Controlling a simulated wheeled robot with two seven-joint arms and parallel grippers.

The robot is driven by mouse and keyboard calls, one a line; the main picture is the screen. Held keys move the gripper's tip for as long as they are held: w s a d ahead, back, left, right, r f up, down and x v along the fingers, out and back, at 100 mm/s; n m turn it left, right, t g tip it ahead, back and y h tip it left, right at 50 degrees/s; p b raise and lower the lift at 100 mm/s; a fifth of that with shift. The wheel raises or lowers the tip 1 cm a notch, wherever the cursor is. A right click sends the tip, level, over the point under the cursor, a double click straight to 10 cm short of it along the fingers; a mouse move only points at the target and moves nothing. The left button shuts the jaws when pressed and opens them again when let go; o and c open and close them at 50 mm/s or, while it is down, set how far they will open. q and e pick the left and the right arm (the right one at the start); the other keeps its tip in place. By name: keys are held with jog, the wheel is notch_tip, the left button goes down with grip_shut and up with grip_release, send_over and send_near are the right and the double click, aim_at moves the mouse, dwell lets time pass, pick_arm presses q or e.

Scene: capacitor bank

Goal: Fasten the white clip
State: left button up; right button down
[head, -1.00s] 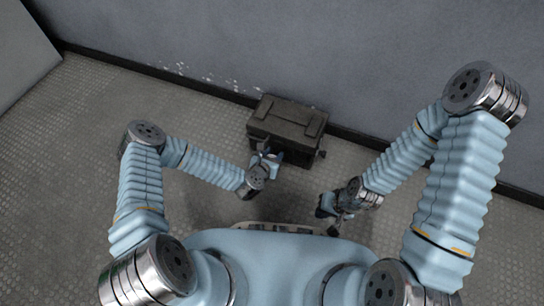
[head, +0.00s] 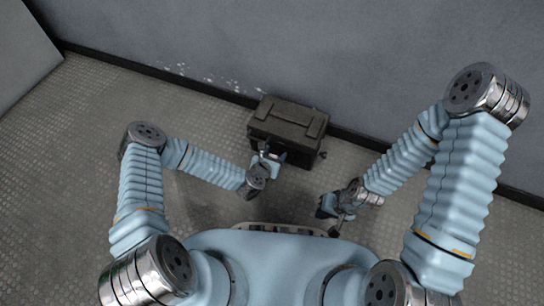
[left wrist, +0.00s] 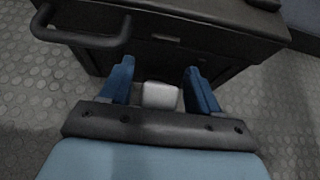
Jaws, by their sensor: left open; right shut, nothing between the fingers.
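A dark box (head: 287,124) stands on the floor against the wall in the head view. Its front and a black handle (left wrist: 82,28) fill the top of the left wrist view. A white clip (left wrist: 160,96) shows low on the box front, between the two blue fingers of my left gripper (left wrist: 160,80). The fingers are open, with a gap to either side of the clip. In the head view my left gripper (head: 268,160) is at the front of the box. My right gripper (head: 328,208) is apart from the box, to its lower right, shut and empty.
The grey wall (head: 330,60) with a dark skirting runs behind the box. Textured floor (head: 90,110) lies clear to the left of the box. Some pale specks mark the wall's foot left of the box.

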pick_arm(q)
jog(key=p+v, duration=0.2)
jog(key=v, duration=1.1)
jog(key=shift+s+r, duration=0.2)
jog(key=shift+s, duration=0.05)
pick_arm(e)
notch_tip(320, 180, up, 2)
jog(key=shift+d+r, duration=0.1)
jog(key=shift+r, duration=0.05)
pick_arm(q)
jog(key=shift+a, duration=0.15)
